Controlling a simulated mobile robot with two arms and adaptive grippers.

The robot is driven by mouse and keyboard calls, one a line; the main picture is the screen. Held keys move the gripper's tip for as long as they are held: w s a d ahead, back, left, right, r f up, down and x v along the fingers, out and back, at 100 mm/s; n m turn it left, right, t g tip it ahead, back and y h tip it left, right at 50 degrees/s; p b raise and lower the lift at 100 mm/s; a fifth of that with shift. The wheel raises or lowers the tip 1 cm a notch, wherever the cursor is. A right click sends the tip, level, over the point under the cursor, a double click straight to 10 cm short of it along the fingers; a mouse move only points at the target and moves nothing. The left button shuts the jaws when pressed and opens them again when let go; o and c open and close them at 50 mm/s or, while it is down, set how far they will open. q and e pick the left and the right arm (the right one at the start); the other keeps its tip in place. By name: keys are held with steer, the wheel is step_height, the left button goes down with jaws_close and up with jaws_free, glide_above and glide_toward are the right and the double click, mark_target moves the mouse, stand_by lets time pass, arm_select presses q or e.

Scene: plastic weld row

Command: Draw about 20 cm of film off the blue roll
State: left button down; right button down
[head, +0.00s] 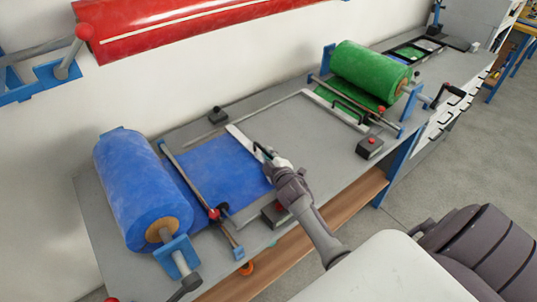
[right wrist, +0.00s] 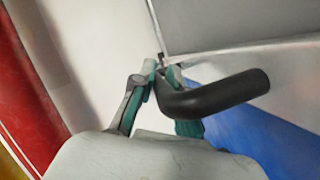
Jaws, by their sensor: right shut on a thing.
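The blue roll (head: 135,190) lies on its stand at the left end of the grey table. Its blue film (head: 212,172) lies flat on the table, passing under a cross rod to a pale bar (head: 240,140). The film also shows in the right wrist view (right wrist: 250,138). My right gripper (head: 271,160) is at this bar, shut on its black handle (right wrist: 222,95); the gripper fingers (right wrist: 168,105) sit on either side of the handle there. The gripper hides part of the bar and film edge. My left gripper is not in view.
A green roll (head: 370,75) with its own film, pale bar and handle stands farther right. A red roll (head: 180,22) hangs on the wall. Black boxes with red buttons (head: 369,147) sit along the table's front edge. The grey tabletop (head: 308,135) right of the blue film is clear.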

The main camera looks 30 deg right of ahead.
steer(key=shift+d, duration=0.1)
steer(key=d, duration=0.2)
steer(key=shift+w+d+r, duration=0.15)
steer(key=shift+d, duration=0.45)
steer(key=c, duration=1.2)
jaws_free()
steer(key=shift+a, duration=0.15)
steer(key=shift+f, duration=0.2)
steer(key=v, duration=1.2)
